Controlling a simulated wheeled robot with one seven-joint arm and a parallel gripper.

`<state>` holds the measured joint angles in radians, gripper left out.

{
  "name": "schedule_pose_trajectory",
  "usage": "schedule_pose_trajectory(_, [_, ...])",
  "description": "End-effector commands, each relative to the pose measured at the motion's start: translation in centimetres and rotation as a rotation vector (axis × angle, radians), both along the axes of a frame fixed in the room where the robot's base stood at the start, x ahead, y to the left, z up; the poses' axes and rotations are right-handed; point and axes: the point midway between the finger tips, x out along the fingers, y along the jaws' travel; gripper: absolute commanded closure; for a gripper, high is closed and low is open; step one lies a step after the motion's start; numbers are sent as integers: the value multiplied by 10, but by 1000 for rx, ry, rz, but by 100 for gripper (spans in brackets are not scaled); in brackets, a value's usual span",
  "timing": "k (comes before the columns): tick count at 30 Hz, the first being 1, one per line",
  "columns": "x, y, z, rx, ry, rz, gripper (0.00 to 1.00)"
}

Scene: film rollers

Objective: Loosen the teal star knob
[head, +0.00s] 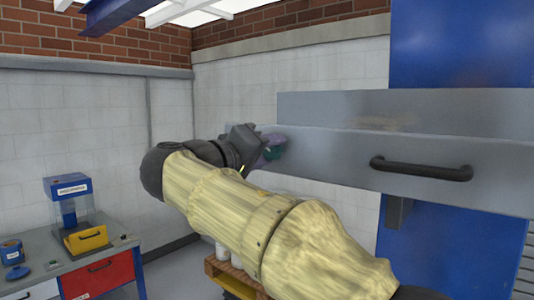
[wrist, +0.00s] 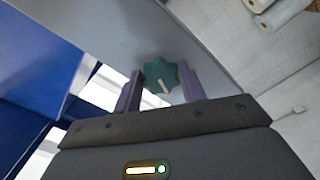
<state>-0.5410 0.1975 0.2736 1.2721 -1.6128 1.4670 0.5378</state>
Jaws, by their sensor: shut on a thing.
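The teal star knob (wrist: 161,77) sits on the grey metal housing, with a pale pointer line on its face. In the wrist view my gripper (wrist: 160,88) has its two purple fingers on either side of the knob, shut on it.
The grey housing (head: 330,150) has a black handle (head: 420,168) and stands before a blue column (head: 460,50). A workbench with a red drawer (head: 97,276) and a blue and yellow device (head: 72,205) stands at the left. A wooden pallet (head: 228,275) lies below my arm.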

Motion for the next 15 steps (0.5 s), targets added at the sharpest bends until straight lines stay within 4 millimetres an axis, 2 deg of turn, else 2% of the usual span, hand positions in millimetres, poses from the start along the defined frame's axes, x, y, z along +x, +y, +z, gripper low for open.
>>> schedule_pose_trajectory(15, [0,0,1,-314,244,1,82])
